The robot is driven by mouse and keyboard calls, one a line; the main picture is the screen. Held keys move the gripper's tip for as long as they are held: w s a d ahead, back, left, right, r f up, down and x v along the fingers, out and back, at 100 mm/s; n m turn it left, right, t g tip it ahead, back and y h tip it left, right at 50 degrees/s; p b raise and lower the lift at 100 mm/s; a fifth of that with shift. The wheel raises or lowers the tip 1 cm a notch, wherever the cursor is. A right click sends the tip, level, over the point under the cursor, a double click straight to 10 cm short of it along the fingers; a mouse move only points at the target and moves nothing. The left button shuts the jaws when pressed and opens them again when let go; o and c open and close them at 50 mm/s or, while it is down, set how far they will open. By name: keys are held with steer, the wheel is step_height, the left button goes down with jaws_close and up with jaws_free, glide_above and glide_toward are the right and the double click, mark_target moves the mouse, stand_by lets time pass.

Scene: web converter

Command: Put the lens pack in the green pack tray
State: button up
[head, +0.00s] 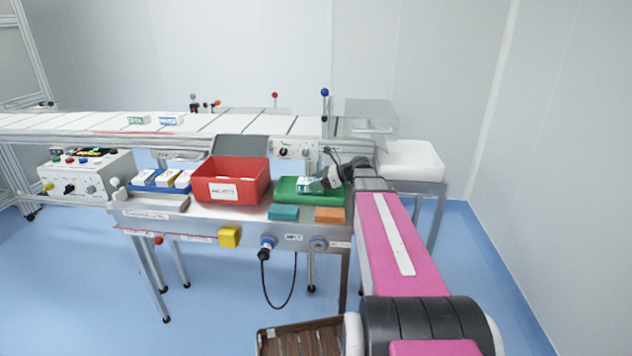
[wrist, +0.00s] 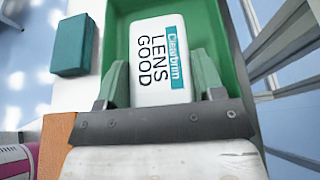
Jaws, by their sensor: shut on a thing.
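The lens pack (wrist: 158,62) is a white box with a teal band, reading "Clearbrim LENS GOOD" in the wrist view. It also shows at my gripper's tip in the head view (head: 310,184). My gripper (wrist: 160,80) is shut on the pack, one finger on each side. The green pack tray (head: 290,197) lies on the bench at the right of the red bin. In the wrist view the tray (wrist: 222,75) surrounds the pack on the visible sides. I cannot tell whether the pack touches the tray floor.
A red labelled bin (head: 231,193) stands left of the tray. A teal block (head: 283,212) and an orange block (head: 329,215) lie in front of it. A blue tray (head: 147,187) with white boxes is further left. The conveyor (head: 80,124) runs behind, carrying two small boxes (head: 172,118).

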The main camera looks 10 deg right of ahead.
steer(key=shift+f, duration=0.55)
stand_by(0.4)
steer(key=o, duration=1.2)
steer(key=shift+c, duration=0.2)
steer(key=shift+d, duration=0.1)
